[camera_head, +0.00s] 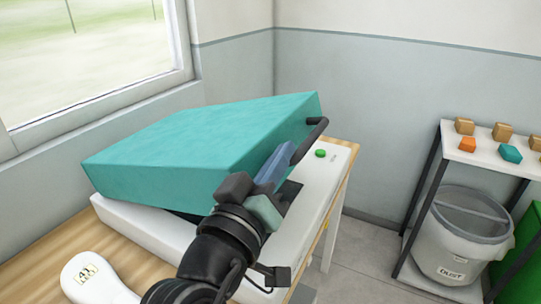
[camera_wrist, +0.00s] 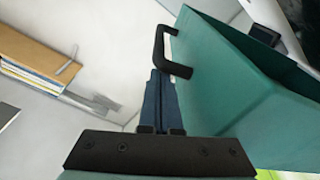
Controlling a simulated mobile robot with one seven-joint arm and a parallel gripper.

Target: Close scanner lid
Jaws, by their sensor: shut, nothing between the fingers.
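The scanner is a white box (camera_head: 307,228) on a wooden table, with a thick teal lid (camera_head: 205,142). The lid is tilted partly open, its right side raised above the base. A black handle (camera_head: 316,130) sticks out from the lid's right side, and it also shows in the wrist view (camera_wrist: 172,52). My gripper (camera_head: 288,160) is shut and empty, with its blue fingers beside the lid's right side and their tips close to the handle. In the wrist view the fingertips (camera_wrist: 160,76) appear just below the handle; I cannot tell whether they touch it.
A green button (camera_head: 321,153) sits on the scanner's far right corner. A white insole marked 41 (camera_head: 90,280) lies on the table (camera_head: 35,270) at front left. At right, a shelf (camera_head: 487,158) bears small blocks above a grey dust bin (camera_head: 460,235). The floor between is clear.

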